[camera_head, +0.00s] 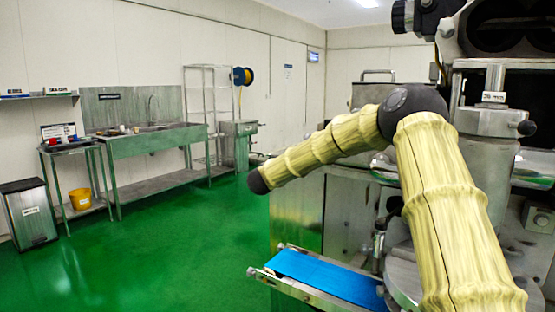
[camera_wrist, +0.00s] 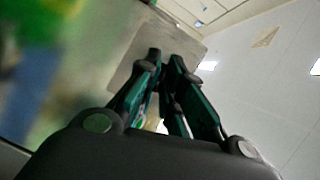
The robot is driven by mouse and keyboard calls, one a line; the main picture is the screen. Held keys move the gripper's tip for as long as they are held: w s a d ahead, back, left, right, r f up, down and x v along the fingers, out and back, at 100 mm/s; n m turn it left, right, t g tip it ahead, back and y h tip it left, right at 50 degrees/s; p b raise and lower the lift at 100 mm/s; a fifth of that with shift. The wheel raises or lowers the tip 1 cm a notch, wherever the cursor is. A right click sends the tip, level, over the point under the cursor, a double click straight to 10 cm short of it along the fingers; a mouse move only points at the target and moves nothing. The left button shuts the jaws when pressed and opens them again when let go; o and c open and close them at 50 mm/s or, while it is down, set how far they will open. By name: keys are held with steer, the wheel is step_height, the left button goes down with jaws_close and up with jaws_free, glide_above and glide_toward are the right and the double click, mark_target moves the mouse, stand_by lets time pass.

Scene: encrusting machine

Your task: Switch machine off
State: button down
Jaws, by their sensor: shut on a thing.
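The encrusting machine (camera_head: 300,210) stands at the right in the head view, a large grey metal body with a blue conveyor belt (camera_head: 330,278) low at its front. My arm covers part of it, and I cannot make out its off switch. My gripper (camera_wrist: 165,60) shows in the wrist view, its dark green fingers drawn close together. The fingertips lie in front of a grey flat panel (camera_wrist: 135,80). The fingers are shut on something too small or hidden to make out. In the head view my gripper does not show.
A steel sink bench (camera_head: 160,143), a small side table with a yellow bucket (camera_head: 80,198) and a bin (camera_head: 28,215) line the left wall. A wire shelf (camera_head: 208,90) stands behind. The green floor (camera_head: 170,260) left of the machine is clear.

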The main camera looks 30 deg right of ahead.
steer(key=n+p, duration=0.1)
steer(key=p, duration=0.3)
steer(key=n+g+p, duration=0.1)
steer(key=n+p, duration=0.1)
steer(key=p, duration=0.2)
steer(key=shift+a+r+g+y+p, duration=0.1)
steer(key=shift+g+y+p, duration=0.2)
steer(key=shift+p, duration=0.1)
steer(key=shift+f+n+p, duration=0.2)
steer(key=shift+n+p, duration=0.2)
steer(key=shift+n, duration=0.1)
steer(key=c, duration=1.6)
jaws_free()
steer(key=shift+o, duration=0.2)
steer(key=shift+r, duration=0.1)
steer(key=v, duration=1.2)
steer(key=shift+w, duration=0.15)
